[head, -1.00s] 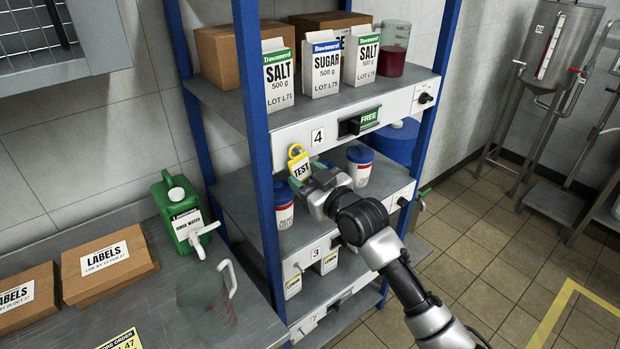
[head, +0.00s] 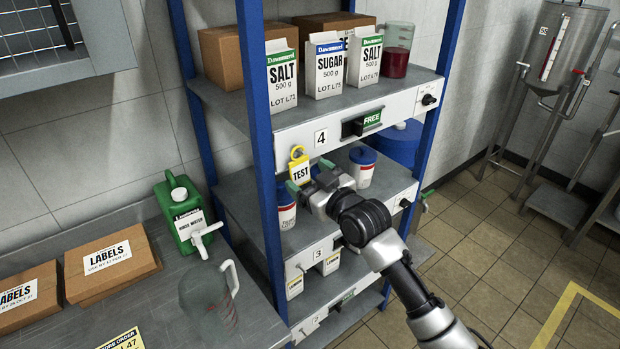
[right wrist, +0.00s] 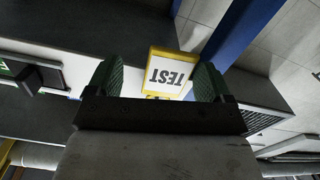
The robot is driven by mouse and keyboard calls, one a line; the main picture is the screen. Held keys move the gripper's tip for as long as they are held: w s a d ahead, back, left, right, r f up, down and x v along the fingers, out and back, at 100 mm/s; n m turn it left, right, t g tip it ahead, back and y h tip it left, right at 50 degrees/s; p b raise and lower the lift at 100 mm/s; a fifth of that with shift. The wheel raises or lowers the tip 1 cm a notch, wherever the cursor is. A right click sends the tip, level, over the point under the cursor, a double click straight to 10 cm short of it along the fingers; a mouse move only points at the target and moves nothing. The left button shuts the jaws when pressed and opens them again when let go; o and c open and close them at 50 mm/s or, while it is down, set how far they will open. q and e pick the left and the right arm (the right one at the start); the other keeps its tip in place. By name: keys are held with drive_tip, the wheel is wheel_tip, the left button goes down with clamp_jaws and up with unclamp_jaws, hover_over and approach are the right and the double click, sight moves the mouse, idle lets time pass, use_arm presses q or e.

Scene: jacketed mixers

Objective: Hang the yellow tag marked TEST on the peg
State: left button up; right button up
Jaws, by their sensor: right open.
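The yellow tag (head: 300,171) marked TEST hangs upright by its yellow loop at the front edge of the shelf board numbered 4, just left of the number plate. The peg itself is hidden behind the loop. My right gripper (head: 309,177) is open just in front of the tag. In the right wrist view the tag (right wrist: 166,72) appears upside down between the spread green fingertips of my right gripper (right wrist: 160,82), with a gap on both sides. My left gripper is not in view.
The blue-posted rack (head: 258,100) holds cartons above and white tubs with blue lids (head: 362,165) behind my gripper. A FREE sign (head: 372,119) sits right of the number 4. A green jerrycan (head: 184,213) and a clear jug (head: 207,298) stand on the left bench.

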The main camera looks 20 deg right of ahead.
drive_tip(key=b+v, duration=0.3)
drive_tip(key=v, duration=0.7)
drive_tip(key=w+d+f+m+g+h, duration=0.1)
drive_tip(key=d+f+m+g+h, duration=0.1)
drive_tip(key=f, duration=0.8)
drive_tip(key=w+d+f+m+g+h, duration=0.1)
drive_tip(key=d+f+h, duration=0.1)
drive_tip(key=f, duration=0.9)
drive_tip(key=s+d+f+g+h, duration=0.1)
drive_tip(key=s+f+g, duration=0.1)
drive_tip(key=s+f, duration=0.5)
drive_tip(key=s+f+m+g, duration=0.1)
drive_tip(key=s+f+g, duration=0.15)
drive_tip(key=f, duration=0.95)
drive_tip(key=s+d+f+g+h, duration=0.1)
drive_tip(key=s+f+g, duration=0.1)
drive_tip(key=s+f, duration=0.5)
drive_tip(key=s+a+f+g, duration=0.1)
drive_tip(key=s+f+g, duration=0.1)
drive_tip(key=s+f, duration=0.4)
drive_tip(key=s+a+f+g, duration=0.1)
drive_tip(key=s+f, duration=0.5)
drive_tip(key=s, duration=0.8)
drive_tip(key=s+a+f+g, duration=0.1)
drive_tip(key=s+f+g, duration=0.2)
drive_tip(key=s+f, duration=0.3)
drive_tip(key=s, duration=0.4)
drive_tip(key=shift+s+a+f, duration=0.15)
drive_tip(key=shift+s+a, duration=0.05)
drive_tip(key=shift+a, duration=0.15)
